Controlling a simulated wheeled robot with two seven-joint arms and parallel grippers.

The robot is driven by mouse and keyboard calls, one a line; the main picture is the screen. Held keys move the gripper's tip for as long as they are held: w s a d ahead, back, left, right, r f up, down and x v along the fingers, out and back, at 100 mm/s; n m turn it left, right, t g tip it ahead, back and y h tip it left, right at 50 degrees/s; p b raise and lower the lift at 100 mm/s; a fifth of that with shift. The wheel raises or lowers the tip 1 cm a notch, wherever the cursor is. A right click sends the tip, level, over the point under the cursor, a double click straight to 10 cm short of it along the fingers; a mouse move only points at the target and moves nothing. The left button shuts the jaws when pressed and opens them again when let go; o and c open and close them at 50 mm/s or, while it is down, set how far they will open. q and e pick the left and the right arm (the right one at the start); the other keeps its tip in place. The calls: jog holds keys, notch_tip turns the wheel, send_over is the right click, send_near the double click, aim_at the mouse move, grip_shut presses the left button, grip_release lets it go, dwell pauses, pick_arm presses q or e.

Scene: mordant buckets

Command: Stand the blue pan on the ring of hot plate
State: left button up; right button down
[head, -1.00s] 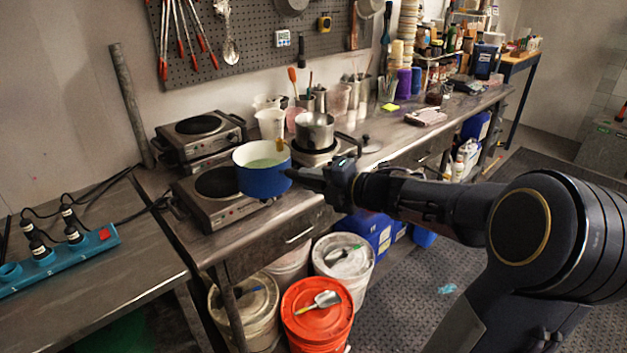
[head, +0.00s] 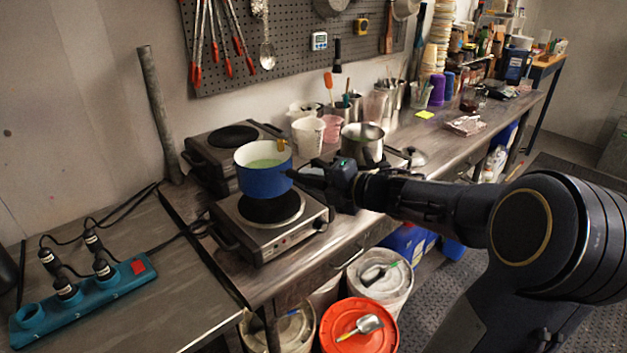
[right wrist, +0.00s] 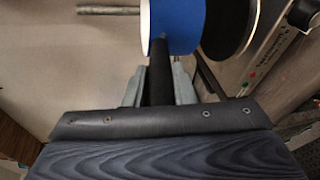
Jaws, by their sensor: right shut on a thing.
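The blue pan (head: 264,181) has a white inside with pale green contents and appears level in the head view. My right gripper (head: 318,175) is shut on its dark handle, to the right of the pan. In the right wrist view the handle (right wrist: 160,85) runs between the fingers to the blue wall of the pan (right wrist: 176,22). The pan appears above the front hot plate (head: 262,243), whose dark ring (head: 272,209) shows just below it. A gap seems to show, but the height is hard to judge. My left gripper is out of view.
A second hot plate (head: 231,136) stands behind, against the wall. A steel pot (head: 361,144) stands on another burner to the right, near white cups (head: 308,136). A teal power strip (head: 80,301) lies on the left table. Buckets stand below the bench.

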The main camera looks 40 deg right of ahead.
jog(key=shift+w+f+b, duration=0.1)
jog(key=shift+f+b, duration=2)
jog(key=shift+f, duration=0.35)
jog(key=shift+d, duration=0.2)
jog(key=shift+f+b, duration=0.3)
jog(key=shift+f, duration=0.1)
jog(key=c, duration=1.1)
grip_release()
jog(key=shift+c, duration=0.2)
jog(key=v, duration=0.8)
